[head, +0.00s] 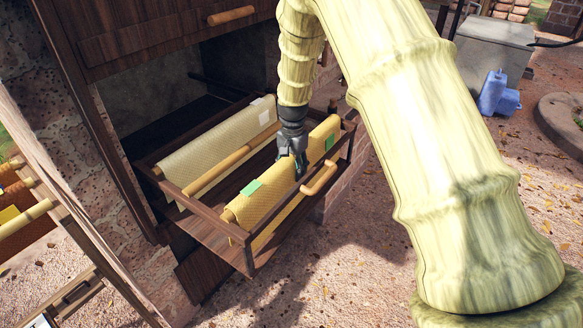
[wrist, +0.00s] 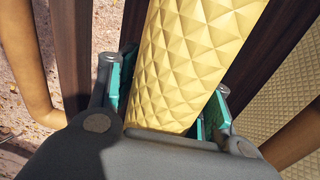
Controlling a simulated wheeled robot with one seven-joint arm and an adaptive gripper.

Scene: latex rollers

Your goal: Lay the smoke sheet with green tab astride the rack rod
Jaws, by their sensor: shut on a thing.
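The smoke sheet with green tab (head: 275,195) is a yellow quilted sheet with two green patches, in the front of the pulled-out rack (head: 215,236). It hangs folded over, apparently astride the front rod, whose end (head: 228,216) shows at the sheet's left end. My gripper (head: 298,170) is at the middle of the sheet's length, pointing down. In the wrist view, the sheet (wrist: 190,65) lies between my teal fingertips (wrist: 170,105), which are shut on it. The rod under the sheet is mostly hidden, so I cannot tell whether the sheet rests fully on it.
A paler sheet with white tabs (head: 215,142) hangs over the rear rod. A bare middle rod (head: 232,162) lies between the sheets. A wooden handle (head: 319,179) juts from the rack's front. A dark cabinet opening (head: 150,85) is behind; a blue object (head: 497,97) stands far right.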

